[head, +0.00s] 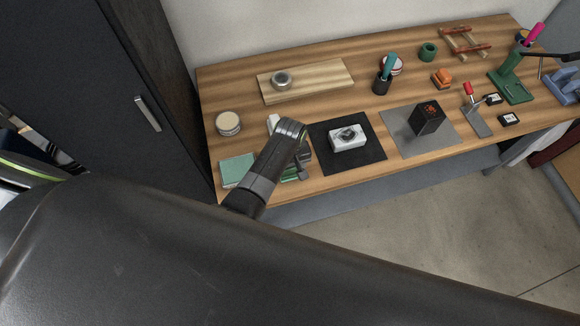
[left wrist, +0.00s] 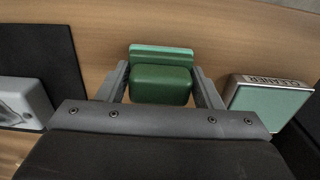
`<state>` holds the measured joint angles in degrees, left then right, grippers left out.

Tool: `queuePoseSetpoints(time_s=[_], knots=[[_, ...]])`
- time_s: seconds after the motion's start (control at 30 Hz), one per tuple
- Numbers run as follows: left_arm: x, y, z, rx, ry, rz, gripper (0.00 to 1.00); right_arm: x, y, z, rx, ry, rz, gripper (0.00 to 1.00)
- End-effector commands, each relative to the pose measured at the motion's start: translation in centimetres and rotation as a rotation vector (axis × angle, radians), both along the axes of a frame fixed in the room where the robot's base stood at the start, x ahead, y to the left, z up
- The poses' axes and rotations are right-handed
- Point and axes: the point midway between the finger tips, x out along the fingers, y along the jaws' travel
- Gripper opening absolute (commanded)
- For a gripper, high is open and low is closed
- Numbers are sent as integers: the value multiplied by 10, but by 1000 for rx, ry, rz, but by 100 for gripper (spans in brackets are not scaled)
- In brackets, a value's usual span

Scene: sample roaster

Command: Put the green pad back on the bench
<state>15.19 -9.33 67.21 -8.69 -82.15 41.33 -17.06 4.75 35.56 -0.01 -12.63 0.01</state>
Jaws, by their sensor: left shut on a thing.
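The green pad (left wrist: 160,84) shows in the left wrist view as a dark green block with a paler green strip along its far side. My left gripper (left wrist: 162,76) is shut on it, one finger at each side. In the head view the gripper (head: 299,167) is low over the front left of the wooden bench (head: 315,117), between the pale green cleaner tray and a black mat. Only a little green (head: 290,178) shows there beside my wrist. I cannot tell whether the pad touches the bench. My right gripper is not in view.
The cleaner tray (head: 238,170) is close to the left, also in the left wrist view (left wrist: 268,100). The black mat (head: 364,158) with a white scale (head: 348,138) is close to the right. A round tin (head: 228,123) stands behind the tray. The bench's front edge is near.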

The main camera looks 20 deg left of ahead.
Motion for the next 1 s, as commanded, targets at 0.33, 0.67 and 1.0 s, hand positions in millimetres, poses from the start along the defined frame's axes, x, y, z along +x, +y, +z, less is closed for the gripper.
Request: queuePoseSetpoints(time_s=[0.33, 0.67, 1.0], knots=[[0, 0, -2, -1, -1, 0, 76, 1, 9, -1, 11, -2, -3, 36], [0, 0, -1, -1, -1, 0, 85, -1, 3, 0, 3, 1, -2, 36], [1, -1, 37, -2, -5, 2, 85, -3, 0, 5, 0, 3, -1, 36]])
